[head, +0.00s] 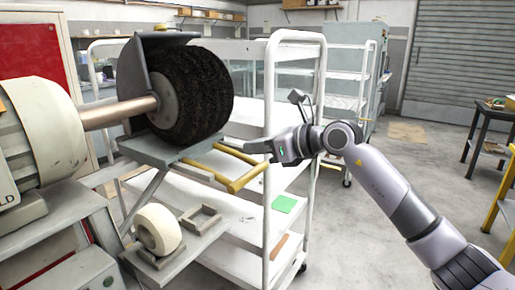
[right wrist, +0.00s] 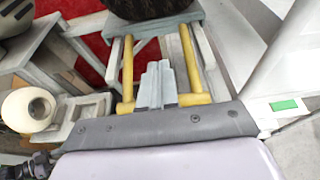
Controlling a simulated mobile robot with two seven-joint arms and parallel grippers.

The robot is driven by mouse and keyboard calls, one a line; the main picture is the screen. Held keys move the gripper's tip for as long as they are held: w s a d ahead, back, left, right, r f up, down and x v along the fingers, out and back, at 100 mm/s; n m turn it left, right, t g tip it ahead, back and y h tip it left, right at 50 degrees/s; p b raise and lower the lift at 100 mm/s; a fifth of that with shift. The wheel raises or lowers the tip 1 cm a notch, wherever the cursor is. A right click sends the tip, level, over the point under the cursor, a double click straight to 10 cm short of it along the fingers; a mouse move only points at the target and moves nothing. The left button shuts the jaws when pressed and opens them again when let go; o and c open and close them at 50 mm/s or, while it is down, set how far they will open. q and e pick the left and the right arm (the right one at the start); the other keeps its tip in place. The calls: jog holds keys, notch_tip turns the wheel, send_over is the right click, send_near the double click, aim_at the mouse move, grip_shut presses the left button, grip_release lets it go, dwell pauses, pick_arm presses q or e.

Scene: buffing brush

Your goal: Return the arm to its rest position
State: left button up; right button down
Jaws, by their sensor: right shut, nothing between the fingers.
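My right arm comes in from the lower right in the head view. Its gripper (head: 256,147) is shut and empty, pointing left beside the yellow bars (head: 235,168) of the machine. In the right wrist view the closed fingers (right wrist: 156,85) show between the two yellow bars (right wrist: 127,75); whether they touch is not clear. The dark buffing brush (head: 200,95) is mounted on a metal shaft at the left; its lower edge also shows in the right wrist view (right wrist: 150,8). My left gripper is not in the head view.
A white shelf cart (head: 272,110) stands close behind the gripper, with a green item (head: 284,204) on a shelf. A white wheel (head: 158,228) sits below the brush. Open floor (head: 400,160) lies to the right, with a dark table (head: 492,125) at the far right.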

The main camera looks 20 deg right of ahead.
jog(key=s+a+r+m+t+y, duration=0.1)
jog(key=s+a+m+t+y, duration=0.45)
jog(key=s+m, duration=0.25)
jog(key=s+d+f+m+t+h, duration=0.1)
jog(key=s+d+f+m+h, duration=0.2)
jog(key=d+f+m+h, duration=0.75)
jog(key=s+d+f+m+t+h, duration=0.25)
jog(key=m+h, duration=0.45)
jog(key=m, duration=0.9)
jog(key=s+d+f+m+g, duration=0.2)
jog(key=s+f+m+g, duration=0.3)
jog(key=s+f+g, duration=0.6)
jog(key=s+a+f+m+g+y, duration=0.1)
jog(key=s+a+f+g+y, duration=0.15)
jog(key=s+f, duration=0.4)
jog(key=s+a+f+m+g+y, duration=0.1)
jog(key=s+a+f+m+g, duration=0.2)
jog(key=s, duration=0.7)
jog(key=w+a+f+n+t+y+p, duration=0.1)
jog(key=w+f+t+p, duration=0.1)
jog(key=w+t+p, duration=0.5)
jog(key=shift+w+a+n+p, duration=0.25)
jog(key=shift+n+p, duration=0.1)
jog(key=shift+p, duration=0.3)
